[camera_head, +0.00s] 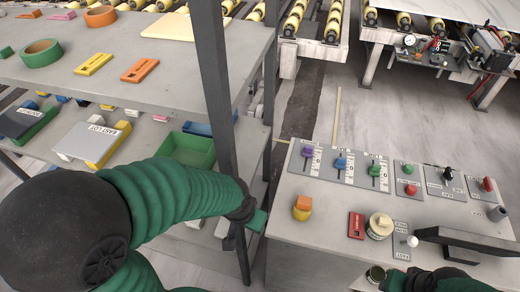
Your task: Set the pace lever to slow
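A small grey panel (401,253) with a white-knobbed lever (411,241) sits near the front of the grey console at the right. It looks like the pace lever; its lettering is too small to read surely, so its setting is unclear. My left arm's green sleeve crosses the lower left, and its dark gripper end (243,216) is beside the shelf post, well left of the lever. Its fingers are not clear. My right arm's green sleeve shows at the bottom right, just below the lever panel.
The console (330,224) also bears purple, blue and green sliders, buttons, a black knob and a red switch. An orange-and-yellow object (302,208), a red block (356,226) and a cream round container (380,227) stand left of the lever.

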